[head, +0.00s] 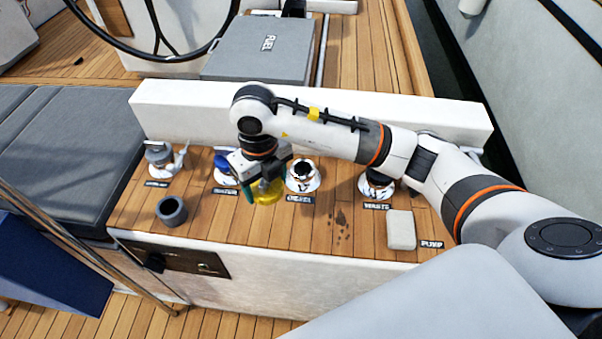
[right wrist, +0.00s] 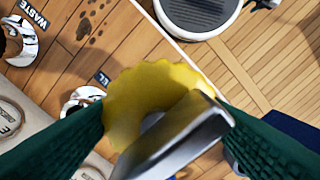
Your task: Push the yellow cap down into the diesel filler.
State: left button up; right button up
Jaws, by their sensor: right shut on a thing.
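My right gripper (head: 263,182) is shut on the yellow cap (head: 268,193), holding it over the wooden top just left of the diesel filler. In the right wrist view, the yellow cap (right wrist: 146,88) has a scalloped edge and sits between the green fingers of my right gripper (right wrist: 165,105); a grey metal piece covers part of it. The diesel filler (head: 303,176) is a chrome ring with a dark centre, behind its DIESEL label (head: 300,199). The cap is beside the filler, not over it. The filler shows only partly in the right wrist view (right wrist: 78,99). My left gripper is out of view.
The blue-capped water filler (head: 224,163) is left of my gripper, partly hidden. The waste filler (head: 378,187) is to the right, under my arm. A grey cup (head: 171,210) and a pale block (head: 401,230) stand nearer the front edge. A white wall (head: 190,105) runs behind.

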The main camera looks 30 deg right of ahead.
dwell(0.4)
jog(key=w+d+m+p, duration=0.3)
jog(key=w+d+m, duration=0.1)
jog(key=w+d, duration=0.1)
jog(key=m+p, duration=0.1)
jog(key=m, duration=0.4)
send_near(303, 161)
jog(key=s+a+f, duration=0.1)
jog(key=s, duration=0.1)
jog(key=shift+f+b, duration=1.95)
jog(key=shift+f, duration=0.7)
jog(key=shift+f+b, duration=0.3)
jog(key=shift+f, duration=0.2)
jog(key=o, duration=0.8)
notch_tip(303, 161, up, 11)
jog(key=p, duration=0.8)
